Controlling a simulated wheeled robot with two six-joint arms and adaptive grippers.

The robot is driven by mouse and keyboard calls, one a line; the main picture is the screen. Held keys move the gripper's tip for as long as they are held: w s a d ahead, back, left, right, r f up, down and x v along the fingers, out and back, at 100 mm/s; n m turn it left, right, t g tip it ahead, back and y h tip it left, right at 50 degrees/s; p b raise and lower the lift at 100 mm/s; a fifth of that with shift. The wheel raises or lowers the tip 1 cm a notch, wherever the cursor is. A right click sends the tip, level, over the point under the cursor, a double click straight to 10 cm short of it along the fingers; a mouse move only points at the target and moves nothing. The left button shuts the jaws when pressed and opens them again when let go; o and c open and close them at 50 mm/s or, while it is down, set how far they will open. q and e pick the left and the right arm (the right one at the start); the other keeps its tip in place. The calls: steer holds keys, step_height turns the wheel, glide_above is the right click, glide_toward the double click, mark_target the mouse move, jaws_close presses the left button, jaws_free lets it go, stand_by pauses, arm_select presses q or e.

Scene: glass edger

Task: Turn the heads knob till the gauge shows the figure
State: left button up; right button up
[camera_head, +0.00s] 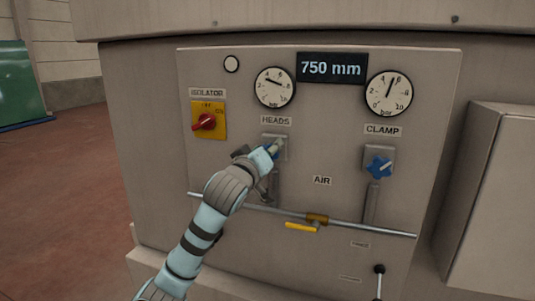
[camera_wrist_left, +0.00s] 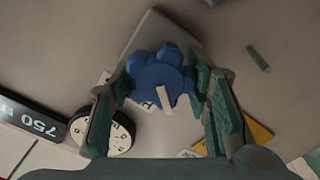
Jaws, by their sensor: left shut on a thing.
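The heads knob is a blue lobed knob (camera_wrist_left: 158,75) with a pale pointer bar, on a grey square block below the HEADS label (camera_head: 276,120). My left gripper (camera_head: 272,150) is shut on it; in the wrist view its green-padded fingers (camera_wrist_left: 165,84) sit on either side of the knob. In the head view the gripper hides most of the knob. The heads gauge (camera_head: 274,87) is the round white dial above; its dark needle slants up to the left. Its exact reading is too small to tell. It also shows in the wrist view (camera_wrist_left: 104,132). My right gripper is not in view.
A clamp gauge (camera_head: 389,93) and blue clamp knob (camera_head: 379,167) are to the right. A display (camera_head: 332,67) reads 750 mm. A red-and-yellow isolator switch (camera_head: 206,121) is left. A pipe with a yellow lever (camera_head: 301,227) crosses below; a black-knobbed lever (camera_head: 379,270) stands lower right.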

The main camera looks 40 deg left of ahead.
arm_select(q)
steer(key=shift+f+n, duration=0.2)
steer(key=shift+n, duration=0.6)
steer(key=o, duration=1.2)
steer(key=shift+r, duration=0.1)
steer(key=v, duration=1.2)
